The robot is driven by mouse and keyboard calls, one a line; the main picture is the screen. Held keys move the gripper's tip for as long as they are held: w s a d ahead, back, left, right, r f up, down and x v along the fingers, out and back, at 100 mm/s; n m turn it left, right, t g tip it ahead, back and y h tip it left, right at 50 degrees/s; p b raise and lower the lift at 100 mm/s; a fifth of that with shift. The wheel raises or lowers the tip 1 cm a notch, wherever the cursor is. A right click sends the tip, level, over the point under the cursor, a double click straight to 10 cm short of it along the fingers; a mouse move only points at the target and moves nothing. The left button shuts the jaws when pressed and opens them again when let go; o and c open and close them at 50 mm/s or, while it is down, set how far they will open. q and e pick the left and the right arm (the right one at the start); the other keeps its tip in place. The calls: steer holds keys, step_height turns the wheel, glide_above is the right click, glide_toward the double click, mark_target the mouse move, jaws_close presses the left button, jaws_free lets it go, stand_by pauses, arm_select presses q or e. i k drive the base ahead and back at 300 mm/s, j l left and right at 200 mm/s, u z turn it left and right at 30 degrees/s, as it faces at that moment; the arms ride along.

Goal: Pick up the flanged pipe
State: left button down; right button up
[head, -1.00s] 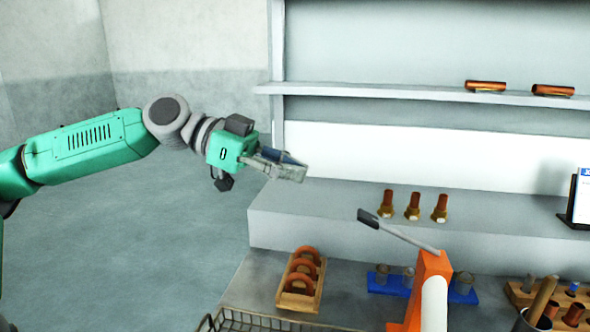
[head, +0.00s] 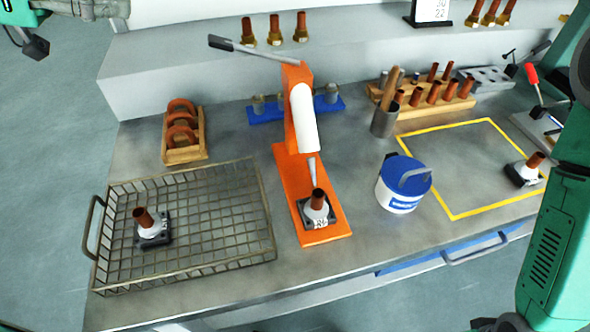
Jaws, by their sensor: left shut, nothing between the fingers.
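Three like pieces with a copper pipe rising from a white body on a dark square flange are in the head view. One flanged pipe (head: 152,228) stands in the wire basket (head: 262,207), a second (head: 317,211) on the base of the orange press (head: 287,187), a third (head: 525,171) at the right side of the yellow-outlined area (head: 440,194). My left gripper (head: 78,8) is partly in view at the top left corner, far from all three; its fingertips are cut off. It is shut and empty. My right arm crosses the right edge; its fingers are not visible.
A blue-lidded tub (head: 400,190) stands right of the press. A wooden block of copper pipes (head: 440,97), a cup of tools (head: 384,122) and a wooden holder of copper rings (head: 184,153) are behind. The press lever reaches left. Most of the yellow-outlined area is bare.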

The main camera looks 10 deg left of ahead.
mark_target(316, 211)
steer(key=k, duration=1)
